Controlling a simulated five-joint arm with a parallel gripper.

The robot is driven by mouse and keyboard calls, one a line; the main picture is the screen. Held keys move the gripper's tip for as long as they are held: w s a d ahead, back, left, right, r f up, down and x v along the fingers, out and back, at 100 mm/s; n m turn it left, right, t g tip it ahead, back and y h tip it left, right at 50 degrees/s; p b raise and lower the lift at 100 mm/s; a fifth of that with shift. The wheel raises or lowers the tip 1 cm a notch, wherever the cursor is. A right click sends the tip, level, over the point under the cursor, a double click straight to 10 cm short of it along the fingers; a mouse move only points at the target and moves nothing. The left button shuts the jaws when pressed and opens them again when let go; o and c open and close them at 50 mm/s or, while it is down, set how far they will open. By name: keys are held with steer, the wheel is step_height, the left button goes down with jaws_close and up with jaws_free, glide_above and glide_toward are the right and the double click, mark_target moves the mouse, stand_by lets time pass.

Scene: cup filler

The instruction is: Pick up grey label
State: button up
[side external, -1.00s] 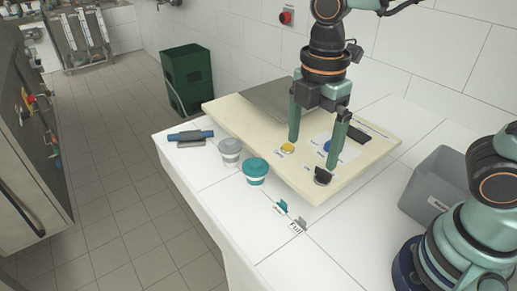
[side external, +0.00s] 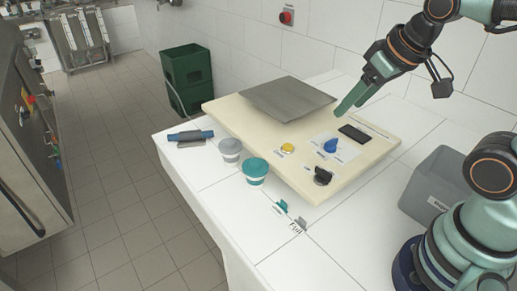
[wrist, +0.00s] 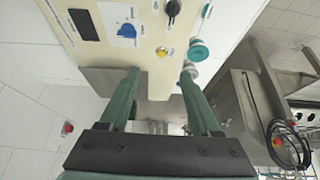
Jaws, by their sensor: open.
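The grey label (side external: 301,222) is a small grey piece on the white table near the front edge, with "Full" lettering beside it. It lies just right of a similar teal label (side external: 281,207). I cannot make out the grey label in the wrist view. My gripper (side external: 350,104) is raised above the back right of the cream panel, tilted to the left, well away from the label. In the wrist view my gripper (wrist: 157,84) shows two green fingers spread apart with nothing between them.
The cream panel (side external: 250,118) carries a grey plate (side external: 288,97), yellow button (side external: 287,148), blue knob (side external: 331,146) and black knob (side external: 322,176). A grey cup (side external: 230,146) and teal cup (side external: 255,168) stand along its front. A grey bin (side external: 440,180) is right. The table's front right is clear.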

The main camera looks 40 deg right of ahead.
stand_by(0.4)
steer(key=n+g, duration=0.6)
steer(key=n, duration=1.2)
glide_above(303, 219)
step_height(303, 219, down, 13)
steer(key=f, duration=0.6)
steer(key=shift+w+f, duration=0.25)
steer(key=shift+s+f, duration=0.15)
steer(key=shift+f, duration=1.2)
steer(key=shift+s+f, duration=0.1)
steer(key=shift+f, duration=1.2)
steer(key=shift+c, duration=0.3)
jaws_close()
